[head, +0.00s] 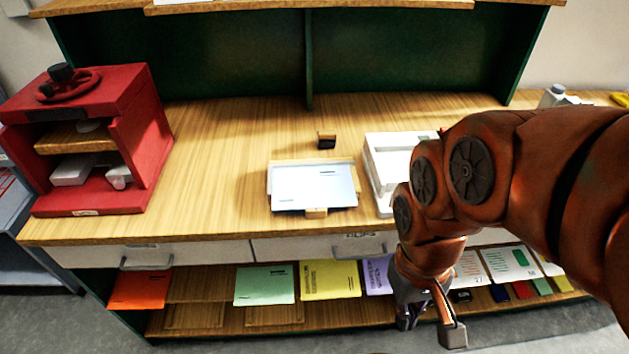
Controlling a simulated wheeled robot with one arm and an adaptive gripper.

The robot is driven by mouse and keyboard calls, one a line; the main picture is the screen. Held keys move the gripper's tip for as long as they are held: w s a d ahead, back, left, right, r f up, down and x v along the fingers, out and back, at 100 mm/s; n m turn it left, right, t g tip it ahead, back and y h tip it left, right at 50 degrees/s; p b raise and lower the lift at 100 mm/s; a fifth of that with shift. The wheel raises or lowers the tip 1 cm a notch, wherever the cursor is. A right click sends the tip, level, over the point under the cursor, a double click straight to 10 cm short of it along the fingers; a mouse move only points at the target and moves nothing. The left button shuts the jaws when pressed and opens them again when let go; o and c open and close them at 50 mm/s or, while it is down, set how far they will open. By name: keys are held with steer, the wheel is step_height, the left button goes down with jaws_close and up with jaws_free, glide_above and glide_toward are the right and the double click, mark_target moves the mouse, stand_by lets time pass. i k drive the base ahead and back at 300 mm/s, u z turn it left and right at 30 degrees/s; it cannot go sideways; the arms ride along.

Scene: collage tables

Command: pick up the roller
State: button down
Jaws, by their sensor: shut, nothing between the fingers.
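No roller shows clearly. A small block with a wooden top and dark lower part (326,141) stands on the wooden tabletop behind the white board; I cannot tell whether it is the roller. A short pale rounded piece (118,178) lies in the lower bay of the red press and is also too small to identify. My gripper (430,325) hangs at the lower right, in front of the table and its lower shelf. It is shut and empty, apart from both of these pieces.
The red press (100,140) stands at the table's left end. A white board in a wooden frame (313,186) lies mid-table, with a white tray (380,165) to its right, partly behind my arm. Coloured sheets lie on the lower shelf (200,290). The left-centre tabletop (220,150) is clear.

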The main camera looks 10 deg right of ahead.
mark_target(324, 135)
steer(key=u, duration=0.45)
steer(key=i, duration=0.75)
steer(key=u, duration=0.7)
